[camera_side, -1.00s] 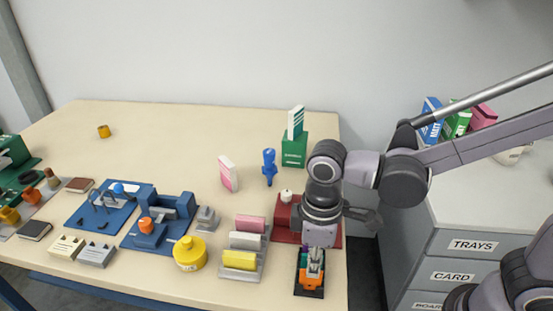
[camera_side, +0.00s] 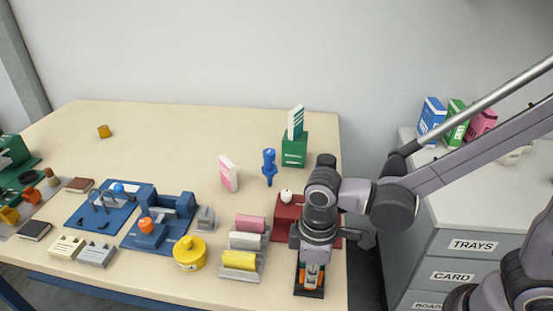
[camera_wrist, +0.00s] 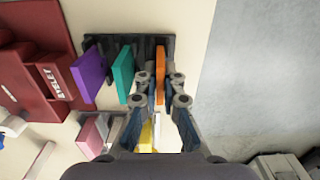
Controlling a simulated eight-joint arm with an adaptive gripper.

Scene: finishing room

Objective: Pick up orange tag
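The orange tag (camera_wrist: 160,72) stands upright in a black slotted rack (camera_wrist: 118,45) in the wrist view, at the right end of its row. A teal tag (camera_wrist: 124,74) and a purple tag (camera_wrist: 89,72) stand to its left in that view. My gripper (camera_wrist: 161,97) is open, with one finger on each side of the orange tag. Whether either finger touches it, I cannot tell. In the side view my gripper (camera_side: 313,262) is low over the rack (camera_side: 308,291) near the table's front right corner and hides most of the tags.
The table's right edge is close. Grey drawers (camera_side: 465,245) stand beyond a gap.

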